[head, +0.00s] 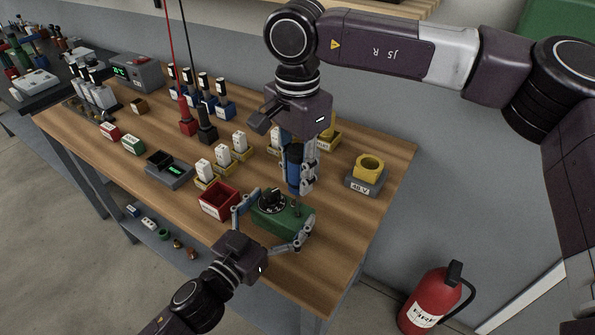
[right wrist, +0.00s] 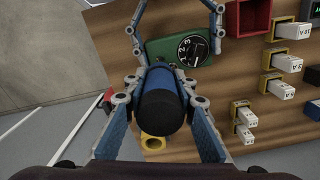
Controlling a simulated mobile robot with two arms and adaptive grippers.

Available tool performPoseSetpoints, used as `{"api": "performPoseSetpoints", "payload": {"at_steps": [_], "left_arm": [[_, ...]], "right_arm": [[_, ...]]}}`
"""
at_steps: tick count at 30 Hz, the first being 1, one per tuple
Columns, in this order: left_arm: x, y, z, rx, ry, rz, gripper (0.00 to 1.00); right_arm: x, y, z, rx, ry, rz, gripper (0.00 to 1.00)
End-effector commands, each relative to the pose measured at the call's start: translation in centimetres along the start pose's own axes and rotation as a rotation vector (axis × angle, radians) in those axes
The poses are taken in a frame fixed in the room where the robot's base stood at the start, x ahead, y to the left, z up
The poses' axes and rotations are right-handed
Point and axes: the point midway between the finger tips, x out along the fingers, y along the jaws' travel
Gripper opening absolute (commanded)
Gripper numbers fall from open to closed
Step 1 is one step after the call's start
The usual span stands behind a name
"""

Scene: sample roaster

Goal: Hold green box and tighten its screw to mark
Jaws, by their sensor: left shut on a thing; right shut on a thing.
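The green box (head: 292,222) stands near the front edge of the wooden bench, with a black round dial (head: 271,200) with white marks on top. My left gripper (head: 270,226) is shut on the box, one finger on each side. My right gripper (head: 299,180) points down and is shut on a blue screwdriver (head: 293,166). In the right wrist view the screwdriver (right wrist: 163,104) shows its black end close up. Its far end overlaps the edge of the green box (right wrist: 160,50), beside the dial (right wrist: 193,49). The tip is hidden, so contact cannot be told.
A red bin (head: 219,202) stands just left of the box. A yellow ring on a grey block (head: 367,174) sits to the right. White-topped yellow blocks (head: 222,158) stand behind the bin. A fire extinguisher (head: 436,299) stands on the floor at right.

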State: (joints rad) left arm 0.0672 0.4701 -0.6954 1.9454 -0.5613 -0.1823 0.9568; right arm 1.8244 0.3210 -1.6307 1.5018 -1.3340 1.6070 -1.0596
Motion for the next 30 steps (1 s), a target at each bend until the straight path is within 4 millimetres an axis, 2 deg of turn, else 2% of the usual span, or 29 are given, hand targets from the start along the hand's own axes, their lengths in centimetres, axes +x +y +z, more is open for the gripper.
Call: {"api": "performPoseSetpoints", "payload": {"at_steps": [30], "left_arm": [[-0.01,0.14,-0.07,0.001,0.002,0.003,0.61]], "right_arm": [[0.25,-0.04,-0.08,1.149,0.003,0.005,0.0]]}}
